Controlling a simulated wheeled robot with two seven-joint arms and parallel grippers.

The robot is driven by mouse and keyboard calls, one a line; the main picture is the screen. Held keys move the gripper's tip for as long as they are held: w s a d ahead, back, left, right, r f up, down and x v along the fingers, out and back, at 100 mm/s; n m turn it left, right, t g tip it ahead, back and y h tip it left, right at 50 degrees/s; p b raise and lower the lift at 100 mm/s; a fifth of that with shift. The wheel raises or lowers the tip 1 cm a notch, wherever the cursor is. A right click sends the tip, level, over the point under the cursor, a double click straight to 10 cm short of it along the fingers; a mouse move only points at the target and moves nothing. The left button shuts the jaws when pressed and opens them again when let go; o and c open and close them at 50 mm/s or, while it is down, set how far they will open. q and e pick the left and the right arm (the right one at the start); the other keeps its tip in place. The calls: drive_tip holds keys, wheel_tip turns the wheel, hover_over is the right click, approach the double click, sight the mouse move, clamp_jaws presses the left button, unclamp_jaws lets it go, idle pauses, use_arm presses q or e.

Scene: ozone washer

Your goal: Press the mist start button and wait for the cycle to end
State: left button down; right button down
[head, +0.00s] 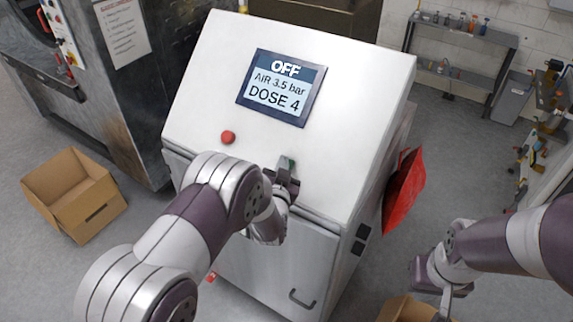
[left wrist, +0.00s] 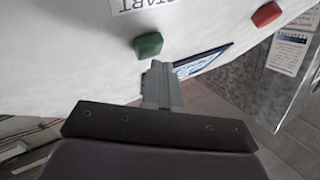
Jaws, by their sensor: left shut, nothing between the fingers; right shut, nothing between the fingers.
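The white washer cabinet (head: 330,80) stands in the middle of the head view. Its display (head: 282,88) reads "OFF", "AIR 3.5 bar" and "DOSE 4". A green button (left wrist: 148,45) sits beside a "START" label (left wrist: 145,4) in the left wrist view; in the head view it is mostly hidden behind my left gripper (head: 288,172). My left gripper is shut and empty, its fingertips (left wrist: 160,75) close beside the green button; I cannot tell whether they touch it. A red button (head: 228,137) is left of it on the panel. My right gripper (head: 435,285) is shut and empty at lower right.
An open cardboard box (head: 75,195) lies on the floor at left, near a grey machine (head: 120,90). A red bag-like item (head: 404,190) hangs on the cabinet's right side. A shelf (head: 462,45) stands at the back right. Another box (head: 405,308) is below my right arm.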

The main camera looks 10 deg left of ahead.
use_arm(q)
drive_tip(key=shift+w+d+f+b, duration=0.15)
drive_tip(key=shift+w+f+b, duration=0.2)
drive_tip(key=shift+f+b, duration=0.15)
idle(0.8)
drive_tip(key=shift+r, duration=0.1)
drive_tip(key=shift+s+r+p, duration=0.35)
drive_tip(key=shift+r+p, duration=0.15)
drive_tip(key=shift+p, duration=0.05)
drive_tip(key=shift+s+a+r, duration=0.1)
drive_tip(key=shift+s+a, duration=0.15)
drive_tip(key=shift+r, duration=0.1)
drive_tip(key=shift+s+r+p, duration=0.15)
drive_tip(key=shift+r+p, duration=0.15)
drive_tip(key=shift+p, duration=0.2)
drive_tip(key=s+r+p, duration=0.1)
drive_tip(key=s+a+r+p, duration=0.1)
drive_tip(key=s+p, duration=0.1)
drive_tip(key=shift+r, duration=0.4)
drive_tip(key=shift+a, duration=0.1)
